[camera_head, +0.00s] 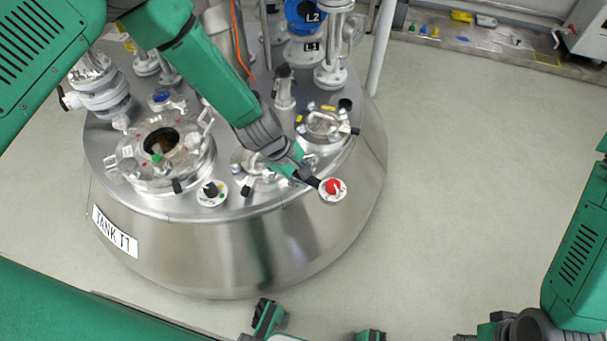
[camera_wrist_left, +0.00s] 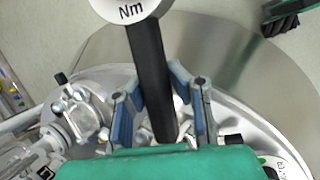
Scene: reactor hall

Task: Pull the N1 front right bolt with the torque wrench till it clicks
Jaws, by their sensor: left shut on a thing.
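My left gripper (camera_head: 301,174) is over the front of the tank lid, shut on the black handle of the torque wrench. The wrench's round white dial with a red centre (camera_head: 333,189) sticks out past the lid's front right edge. In the left wrist view, the blue-grey fingers (camera_wrist_left: 160,100) stand either side of the black handle (camera_wrist_left: 148,65), and the dial (camera_wrist_left: 130,8) reads "Nm". A small flange (camera_head: 246,160) lies partly behind my gripper. I cannot read an N1 label, and the wrench's working end and the bolt under it are hidden.
The steel tank T1 (camera_head: 200,250) carries an open manway (camera_head: 165,150), a black-and-white dial knob (camera_head: 211,192), a clamped flange (camera_head: 323,124) and several pipes and valves. A tool shelf (camera_head: 480,38) is at the back right. The floor (camera_head: 460,170) right of the tank is clear.

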